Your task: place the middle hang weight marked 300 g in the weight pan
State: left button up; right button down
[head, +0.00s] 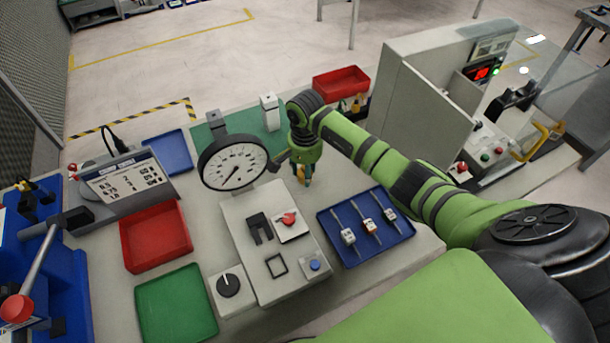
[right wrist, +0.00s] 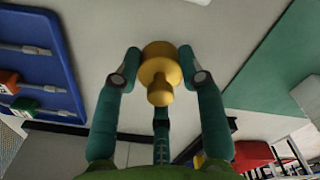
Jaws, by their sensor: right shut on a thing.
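My right gripper (head: 303,174) is shut on a brass weight (right wrist: 160,88), held between its teal fingers above the bench. The weight shows a round body with a narrower knob; no marking on it can be read. In the head view only a small yellow part of the weight (head: 300,173) shows between the fingers, just right of the dial gauge (head: 234,163). I cannot make out the weight pan for certain in either view. My left gripper is not in view.
A blue tray (head: 345,256) with several small tagged pieces lies to the right front. A red tray (head: 130,262), a green tray (head: 160,325) and a control box (head: 246,281) are left of it. A white bottle-like item (head: 270,112) stands on the green mat (head: 240,124). A grey panel (head: 424,112) rises behind my right arm.

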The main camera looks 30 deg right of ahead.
jog(key=shift+w+f, duration=0.1)
jog(key=shift+f, duration=0.6)
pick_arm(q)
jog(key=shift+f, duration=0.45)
pick_arm(e)
jog(key=shift+r, duration=0.1)
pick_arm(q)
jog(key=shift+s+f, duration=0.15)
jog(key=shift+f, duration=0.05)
pick_arm(e)
jog(key=c, duration=0.7)
grip_release()
jog(key=shift+c, duration=0.2)
